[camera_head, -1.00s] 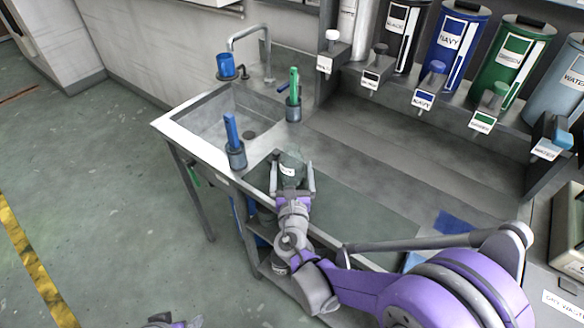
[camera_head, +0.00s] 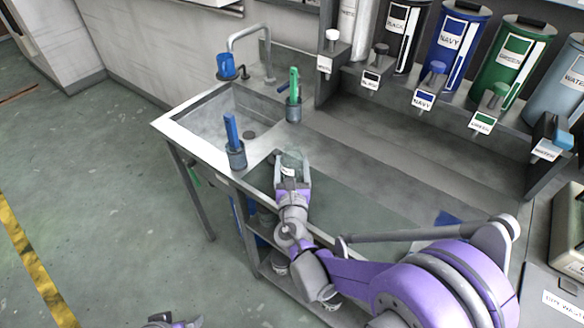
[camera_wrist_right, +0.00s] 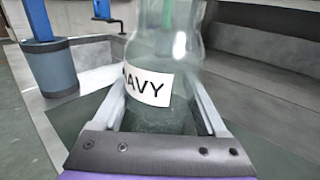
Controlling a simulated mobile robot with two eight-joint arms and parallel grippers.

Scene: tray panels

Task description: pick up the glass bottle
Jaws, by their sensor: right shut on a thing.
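The glass bottle (camera_head: 291,160) stands at the near edge of the steel counter, close to the sink. In the right wrist view the clear bottle (camera_wrist_right: 163,55) is upright, with a white label ending in "AVY". My right gripper (camera_head: 292,168) is shut on the bottle, with a finger on each side of its lower body. In the right wrist view the two fingers (camera_wrist_right: 165,112) flank the bottle. Whether its base touches the counter cannot be told. My left gripper (camera_head: 172,322) shows only partly at the bottom edge, and its jaws are not clear.
A sink (camera_head: 235,115) lies left of the bottle. A holder with a blue-handled tool (camera_head: 235,150) and one with a green-handled tool (camera_head: 293,100) stand near it. Labelled canisters with taps, including navy (camera_head: 455,45), line the back. The counter's middle (camera_head: 390,150) is clear.

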